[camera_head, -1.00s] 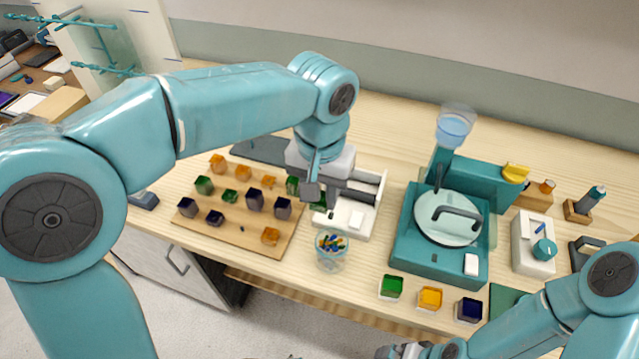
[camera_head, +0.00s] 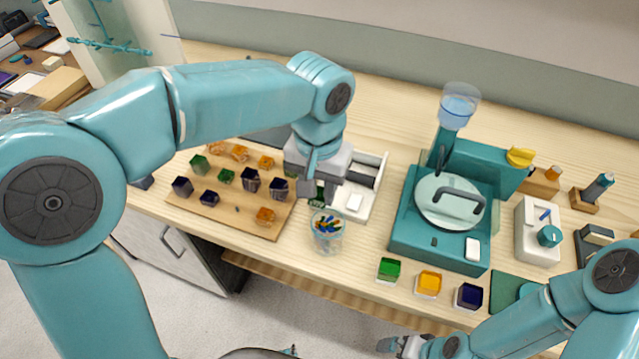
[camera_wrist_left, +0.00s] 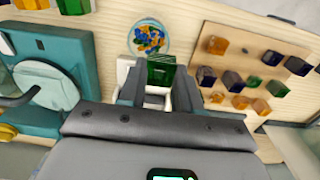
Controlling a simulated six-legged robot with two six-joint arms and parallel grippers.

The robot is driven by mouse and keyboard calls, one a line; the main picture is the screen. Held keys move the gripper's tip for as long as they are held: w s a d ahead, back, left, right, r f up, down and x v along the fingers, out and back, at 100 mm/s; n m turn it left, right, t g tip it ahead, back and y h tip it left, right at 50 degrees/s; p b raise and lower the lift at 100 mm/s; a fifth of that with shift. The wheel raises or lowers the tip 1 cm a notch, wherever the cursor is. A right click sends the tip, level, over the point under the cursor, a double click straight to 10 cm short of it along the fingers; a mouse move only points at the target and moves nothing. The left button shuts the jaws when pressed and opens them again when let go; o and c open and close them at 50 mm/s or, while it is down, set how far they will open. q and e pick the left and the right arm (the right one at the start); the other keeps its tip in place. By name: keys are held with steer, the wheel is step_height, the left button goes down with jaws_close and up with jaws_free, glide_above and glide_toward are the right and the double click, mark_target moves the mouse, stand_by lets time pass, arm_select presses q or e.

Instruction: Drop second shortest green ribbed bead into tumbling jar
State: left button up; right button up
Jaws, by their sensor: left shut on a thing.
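My left gripper (camera_head: 312,188) is shut on a dark green ribbed bead (camera_head: 317,194), which its fingers partly hide in the head view. In the left wrist view the bead (camera_wrist_left: 161,69) shows at the tips of the left gripper (camera_wrist_left: 159,88). A clear jar (camera_head: 327,237) holding small coloured pieces stands just in front of the gripper; the bead is outside it. It also shows above the bead in the left wrist view (camera_wrist_left: 149,36). Other green beads (camera_head: 200,164) stand on the wooden board. My right gripper (camera_head: 398,344) is at the bottom edge; its jaws are unclear.
The wooden board (camera_head: 240,226) at left carries several blue, orange and green beads. A white tray (camera_head: 360,206) lies behind the jar. A teal machine (camera_head: 425,248) stands to the right. Green, amber and blue blocks (camera_head: 429,284) line the front edge.

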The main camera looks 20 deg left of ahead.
arm_select(q)
steer(key=shift+f, duration=0.15)
steer(key=o, duration=1.1)
step_height(320, 180, up, 16)
steer(key=shift+r+p, duration=0.15)
steer(key=shift+p, duration=1.1)
steer(key=shift+s, duration=0.1)
